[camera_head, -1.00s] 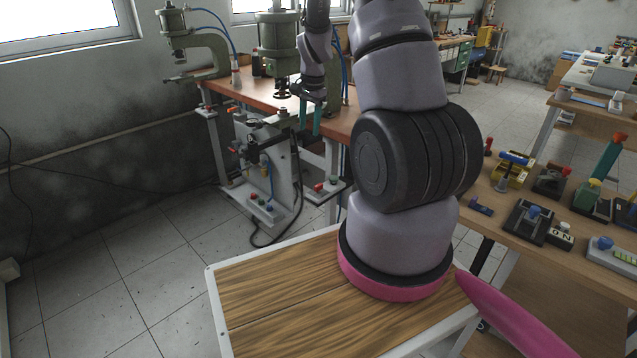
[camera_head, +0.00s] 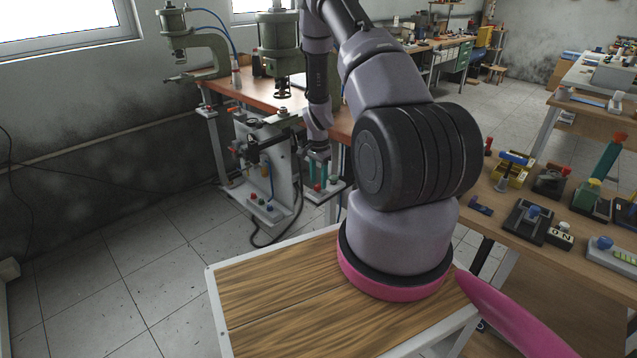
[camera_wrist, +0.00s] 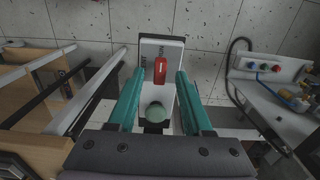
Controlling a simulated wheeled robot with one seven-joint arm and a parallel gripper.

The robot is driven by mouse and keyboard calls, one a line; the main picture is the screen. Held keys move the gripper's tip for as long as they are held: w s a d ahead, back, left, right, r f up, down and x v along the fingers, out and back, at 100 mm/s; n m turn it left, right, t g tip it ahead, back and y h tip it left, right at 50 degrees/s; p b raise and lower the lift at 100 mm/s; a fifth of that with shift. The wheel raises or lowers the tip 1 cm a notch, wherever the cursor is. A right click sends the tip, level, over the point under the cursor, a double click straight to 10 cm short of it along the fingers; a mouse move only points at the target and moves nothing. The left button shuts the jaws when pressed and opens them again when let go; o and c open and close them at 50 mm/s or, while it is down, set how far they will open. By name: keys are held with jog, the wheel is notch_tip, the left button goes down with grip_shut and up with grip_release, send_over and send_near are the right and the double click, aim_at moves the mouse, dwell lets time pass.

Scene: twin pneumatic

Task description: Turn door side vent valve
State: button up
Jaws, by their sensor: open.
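The lettering is too small to read. A round pale green knob (camera_wrist: 158,112) is on the same box, nearer my palm in the wrist view. My gripper (camera_wrist: 161,76) is open, with its two teal fingers on either side of the lever in that view. I cannot tell the remaining gap in height. In the head view my gripper (camera_head: 318,180) points down over the small right shelf (camera_head: 327,194) of the press bench.
A black cable hangs near the bench. The bench top (camera_head: 262,95) with presses is behind. A cluttered table (camera_head: 585,245) lies to the right.

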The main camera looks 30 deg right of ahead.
jog(key=shift+f, duration=0.65)
grip_shut()
